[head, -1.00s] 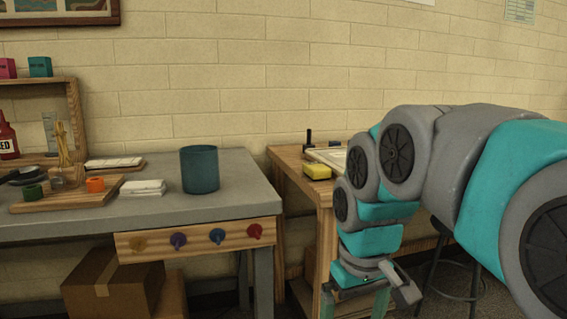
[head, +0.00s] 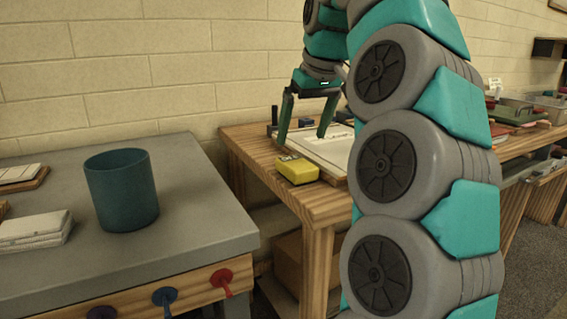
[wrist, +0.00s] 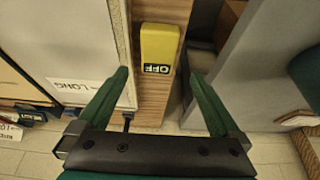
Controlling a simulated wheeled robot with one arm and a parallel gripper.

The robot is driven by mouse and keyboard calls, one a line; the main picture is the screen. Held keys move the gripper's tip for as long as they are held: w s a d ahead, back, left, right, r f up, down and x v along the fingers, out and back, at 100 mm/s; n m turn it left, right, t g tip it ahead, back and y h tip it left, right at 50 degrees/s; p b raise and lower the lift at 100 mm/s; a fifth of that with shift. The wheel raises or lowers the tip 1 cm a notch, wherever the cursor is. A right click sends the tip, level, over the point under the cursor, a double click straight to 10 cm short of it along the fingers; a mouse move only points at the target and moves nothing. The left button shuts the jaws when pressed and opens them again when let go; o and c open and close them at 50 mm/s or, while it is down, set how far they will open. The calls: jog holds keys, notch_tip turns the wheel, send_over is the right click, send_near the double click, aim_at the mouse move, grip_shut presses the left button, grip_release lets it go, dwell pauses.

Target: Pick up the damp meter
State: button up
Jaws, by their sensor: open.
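The damp meter (head: 297,168) is a small yellow block lying near the left edge of the wooden bench (head: 325,205). My gripper (head: 303,139) is open and empty, pointing down over the bench, apart from the meter. In the wrist view my gripper (wrist: 158,74) has its fingers spread to either side, with the meter between and beyond the tips. In the head view my arm covers part of the bench.
A white board or tray (head: 325,147) lies right beside the meter. A small dark block (head: 305,123) stands behind.

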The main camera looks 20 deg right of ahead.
aim_at(296, 162)
jog(key=shift+b+x, duration=1.25)
jog(key=shift+x, duration=0.35)
jog(key=shift+b+x, duration=0.45)
jog(key=shift+x, duration=1.75)
jog(key=shift+d+f, duration=0.15)
jog(key=shift+d, duration=0.05)
jog(key=shift+c, duration=0.2)
jog(key=c, duration=1.3)
jog(key=shift+r, duration=0.2)
